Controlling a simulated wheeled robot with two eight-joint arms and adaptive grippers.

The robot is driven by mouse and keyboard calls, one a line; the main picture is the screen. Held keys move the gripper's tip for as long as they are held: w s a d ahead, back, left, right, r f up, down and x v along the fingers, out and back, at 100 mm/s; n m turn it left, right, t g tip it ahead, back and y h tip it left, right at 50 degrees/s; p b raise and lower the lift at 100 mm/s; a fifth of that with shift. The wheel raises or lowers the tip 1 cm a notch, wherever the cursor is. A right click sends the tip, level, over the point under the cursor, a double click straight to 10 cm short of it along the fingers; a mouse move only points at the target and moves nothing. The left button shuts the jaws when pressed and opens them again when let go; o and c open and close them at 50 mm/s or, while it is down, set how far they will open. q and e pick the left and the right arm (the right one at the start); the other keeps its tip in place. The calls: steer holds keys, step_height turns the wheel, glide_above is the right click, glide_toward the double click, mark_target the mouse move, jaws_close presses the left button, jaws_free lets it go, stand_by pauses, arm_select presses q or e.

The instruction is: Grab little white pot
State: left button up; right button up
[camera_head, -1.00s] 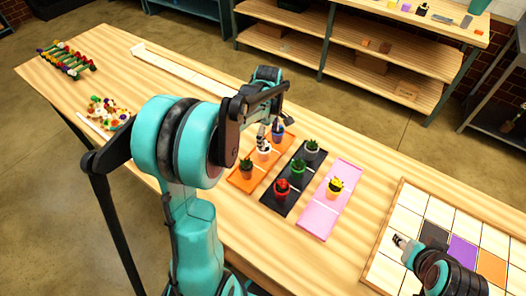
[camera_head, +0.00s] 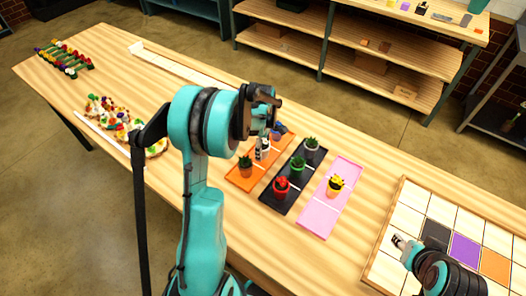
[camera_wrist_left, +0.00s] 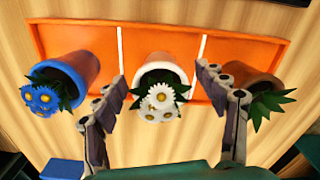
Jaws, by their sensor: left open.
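The little white pot (camera_wrist_left: 162,72) holds white daisies and sits in the middle of the orange tray (camera_wrist_left: 115,38) in the left wrist view. In the head view the white pot (camera_head: 262,153) is partly hidden by my left arm. My left gripper (camera_wrist_left: 163,95) is open, with one finger on each side of the white pot and its flowers. I cannot tell whether the fingers touch it. A blue-flowered pot (camera_wrist_left: 75,72) stands to the left in the wrist view and a brown pot (camera_wrist_left: 256,85) to the right. My right gripper (camera_head: 400,241) is over the tile grid, with its jaw opening unclear.
A tile grid (camera_head: 405,190) fills the right end. Loose flowers (camera_head: 105,108) lie at the left.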

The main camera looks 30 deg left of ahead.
arm_select(q)
steer(key=shift+r, duration=0.15)
steer(key=c, duration=1.6)
